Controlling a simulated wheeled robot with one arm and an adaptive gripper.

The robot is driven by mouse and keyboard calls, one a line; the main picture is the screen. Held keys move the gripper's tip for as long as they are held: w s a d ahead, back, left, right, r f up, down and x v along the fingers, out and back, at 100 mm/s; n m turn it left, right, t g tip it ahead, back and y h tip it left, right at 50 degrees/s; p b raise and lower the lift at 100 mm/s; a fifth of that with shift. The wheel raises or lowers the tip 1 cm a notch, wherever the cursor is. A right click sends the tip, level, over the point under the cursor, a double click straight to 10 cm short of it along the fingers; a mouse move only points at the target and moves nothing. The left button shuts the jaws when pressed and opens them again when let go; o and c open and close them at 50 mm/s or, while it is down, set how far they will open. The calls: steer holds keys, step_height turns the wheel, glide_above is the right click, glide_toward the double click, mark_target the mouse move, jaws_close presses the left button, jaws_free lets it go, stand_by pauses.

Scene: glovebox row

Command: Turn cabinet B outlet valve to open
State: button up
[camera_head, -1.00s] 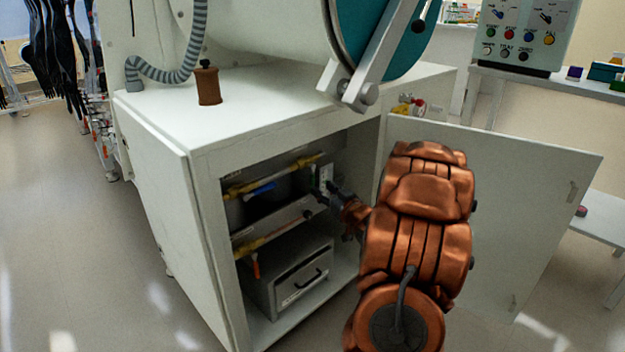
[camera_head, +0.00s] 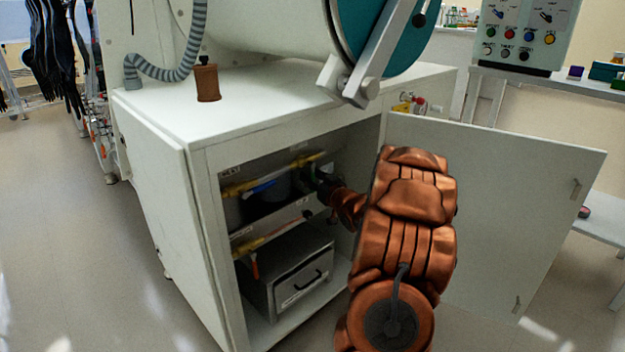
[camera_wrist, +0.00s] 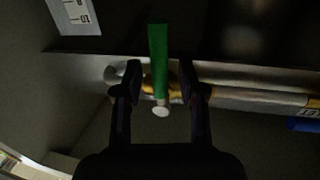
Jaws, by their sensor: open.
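A green valve lever (camera_wrist: 158,58) stands between my open fingers in the wrist view, with a pale round knob at its lower end. My gripper (camera_wrist: 160,78) is open around the lever, with a gap visible on both sides. Behind it a pipe (camera_wrist: 260,98) with yellow parts runs to the right. In the head view my gripper (camera_head: 311,180) is inside the open cabinet (camera_head: 197,165), at the right end of the upper pipe (camera_head: 245,185). The green lever is mostly hidden there. I cannot read which label marks it.
A blue lever (camera_head: 263,186) sits on the upper pipe, left of my gripper. A lower pipe carries an orange lever (camera_head: 255,268). A grey drawer box (camera_head: 298,282) stands on the cabinet floor. The open door (camera_head: 520,200) is on the right.

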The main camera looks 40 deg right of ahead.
jaws_close()
stand_by(0.3)
stand_by(0.4)
